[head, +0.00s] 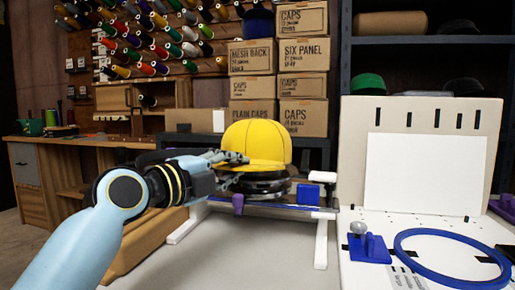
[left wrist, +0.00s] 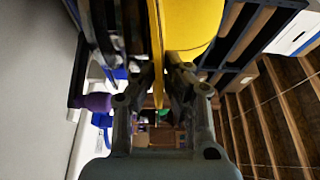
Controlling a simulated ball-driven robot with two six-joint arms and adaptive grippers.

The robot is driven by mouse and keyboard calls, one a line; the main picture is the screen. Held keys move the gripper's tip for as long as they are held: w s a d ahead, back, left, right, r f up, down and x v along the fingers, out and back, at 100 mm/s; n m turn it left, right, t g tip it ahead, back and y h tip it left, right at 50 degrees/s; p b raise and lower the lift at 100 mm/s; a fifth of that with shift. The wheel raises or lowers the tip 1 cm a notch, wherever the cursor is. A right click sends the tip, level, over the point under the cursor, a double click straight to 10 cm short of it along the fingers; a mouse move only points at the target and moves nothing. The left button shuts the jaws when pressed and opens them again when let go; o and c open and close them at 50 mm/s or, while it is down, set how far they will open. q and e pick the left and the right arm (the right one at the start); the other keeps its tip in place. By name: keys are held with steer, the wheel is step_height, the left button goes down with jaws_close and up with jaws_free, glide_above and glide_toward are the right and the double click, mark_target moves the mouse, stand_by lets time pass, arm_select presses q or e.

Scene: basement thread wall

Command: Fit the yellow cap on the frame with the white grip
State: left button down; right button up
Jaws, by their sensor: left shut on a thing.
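The yellow cap (head: 257,143) is upright at the middle of the head view, its crown up. My left gripper (head: 238,162) comes in from the left and is shut on the cap's brim. In the left wrist view the brim shows edge-on between the fingers (left wrist: 161,75), with the yellow crown (left wrist: 192,22) beside it. The dark round frame (head: 262,184) is right below the cap; I cannot tell whether the cap rests on it. The white grip (head: 322,177) is just right of the frame. My right gripper is not in view.
The stand has a blue block (head: 308,194), a purple knob (head: 238,204) and white legs (head: 321,245). At right, a blue hoop (head: 452,236) and a blue clamp (head: 368,248) lie on a white board. Cardboard boxes (head: 251,57) are stacked behind. The grey tabletop in front is clear.

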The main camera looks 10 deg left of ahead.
arm_select(q)
steer(key=s+p, duration=0.3)
steer(key=s, duration=1.7)
steer(key=shift+a, duration=0.25)
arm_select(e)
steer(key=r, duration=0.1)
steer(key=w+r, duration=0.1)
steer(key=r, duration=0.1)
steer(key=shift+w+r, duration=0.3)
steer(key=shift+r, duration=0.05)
arm_select(q)
steer(key=shift+r, duration=0.1)
